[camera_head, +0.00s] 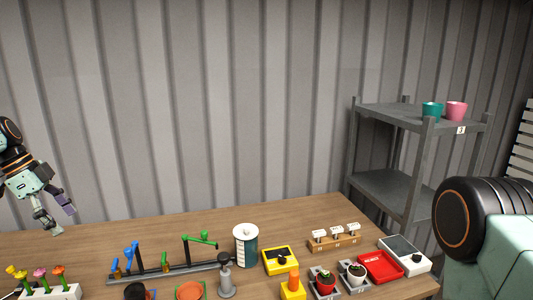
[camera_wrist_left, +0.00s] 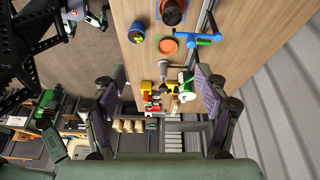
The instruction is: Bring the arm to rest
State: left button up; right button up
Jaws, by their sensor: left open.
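My left gripper (camera_head: 58,215) hangs at the far left of the head view, above the table's back left part, with its fingers pointing down. Its jaws are apart with nothing between them. In the left wrist view its two purple-grey pads (camera_wrist_left: 162,95) stand wide apart, with the tabletop and distant items seen between them. Tulips in yellow, pink and orange (camera_head: 40,273) stand in a white holder (camera_head: 62,292) at the lower left of the head view, below the gripper and apart from it. My right gripper is not in view.
The wooden table (camera_head: 180,233) is clear along its back. A dark rail with green and blue arms (camera_head: 165,273), a striped cylinder (camera_head: 245,246), a yellow box (camera_head: 280,260), small potted plants (camera_head: 323,280) and a red tray (camera_head: 380,266) line the front. A grey shelf (camera_head: 385,115) holds two pots.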

pick_arm(q)
jog(key=s+d+f+n+y, duration=0.1)
jog(key=s+d+f+n, duration=0.1)
jog(key=d+f, duration=0.4)
jog(key=s+d+f+n+g, duration=0.1)
jog(key=s+d+f+n, duration=0.2)
jog(key=f, duration=1)
jog(key=s+d+f+n+y, duration=0.1)
jog(key=s+d+f+n, duration=0.1)
jog(key=d+f, duration=0.7)
jog(key=shift+s+f+n+y, duration=0.3)
jog(key=shift+s+f, duration=0.15)
jog(key=shift+s, duration=0.05)
jog(key=s+d+f+n+y, duration=0.15)
jog(key=s+d, duration=0.25)
jog(key=s, duration=0.7)
jog(key=s+d+n, duration=0.3)
jog(key=s, duration=0.7)
jog(key=s+d+f+n, duration=0.15)
jog(key=s+d, duration=0.25)
jog(key=s, duration=0.7)
notch_tip(320, 180, down, 21)
jog(key=b, duration=2.2)
jog(key=shift+w+a+r+n, duration=0.2)
jog(key=shift+w+a+n, duration=0.1)
jog(key=shift+w+a, duration=0.1)
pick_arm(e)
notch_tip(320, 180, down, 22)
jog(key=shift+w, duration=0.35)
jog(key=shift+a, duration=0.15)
